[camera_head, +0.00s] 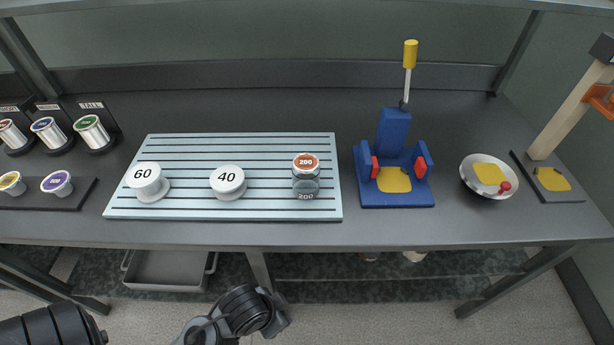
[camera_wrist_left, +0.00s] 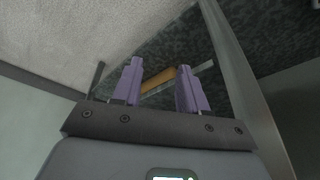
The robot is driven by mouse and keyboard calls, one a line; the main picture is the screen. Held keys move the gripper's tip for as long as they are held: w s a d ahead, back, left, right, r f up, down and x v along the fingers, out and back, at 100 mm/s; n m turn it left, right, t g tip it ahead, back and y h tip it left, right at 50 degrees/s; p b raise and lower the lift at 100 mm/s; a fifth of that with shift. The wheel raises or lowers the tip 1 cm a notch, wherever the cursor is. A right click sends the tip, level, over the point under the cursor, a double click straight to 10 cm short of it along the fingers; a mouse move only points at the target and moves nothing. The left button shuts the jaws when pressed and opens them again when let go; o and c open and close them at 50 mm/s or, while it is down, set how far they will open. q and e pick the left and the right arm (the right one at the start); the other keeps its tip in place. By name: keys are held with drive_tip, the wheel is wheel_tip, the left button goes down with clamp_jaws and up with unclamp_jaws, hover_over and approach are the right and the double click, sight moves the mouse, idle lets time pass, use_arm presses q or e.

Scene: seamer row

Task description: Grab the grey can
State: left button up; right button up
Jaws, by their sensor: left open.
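Silver-grey cans stand in a row at the far left of the bench in the head view: one with a red-brown top (camera_head: 13,133), one with a blue top (camera_head: 48,132) and one with a green top (camera_head: 91,130). I cannot tell which one is the grey can. My left gripper (camera_wrist_left: 160,65) shows in the left wrist view with its two purple fingers apart and nothing held between them. It points toward the floor area, with a tan bar-like thing (camera_wrist_left: 157,79) beyond the fingers. No can shows there. My right gripper is not in view.
A slatted board (camera_head: 240,150) holds white weights marked 60 (camera_head: 147,180) and 40 (camera_head: 228,181), and a jar marked 200 (camera_head: 305,180). A blue press (camera_head: 394,170), a bowl (camera_head: 487,178) and a wooden-post stand (camera_head: 560,122) are at right. A grey bin (camera_head: 168,270) sits below the bench.

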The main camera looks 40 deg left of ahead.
use_arm(q)
drive_tip(key=shift+o, duration=0.4)
drive_tip(key=o, duration=0.7)
drive_tip(key=shift+o, duration=0.7)
drive_tip(key=shift+d, duration=0.1)
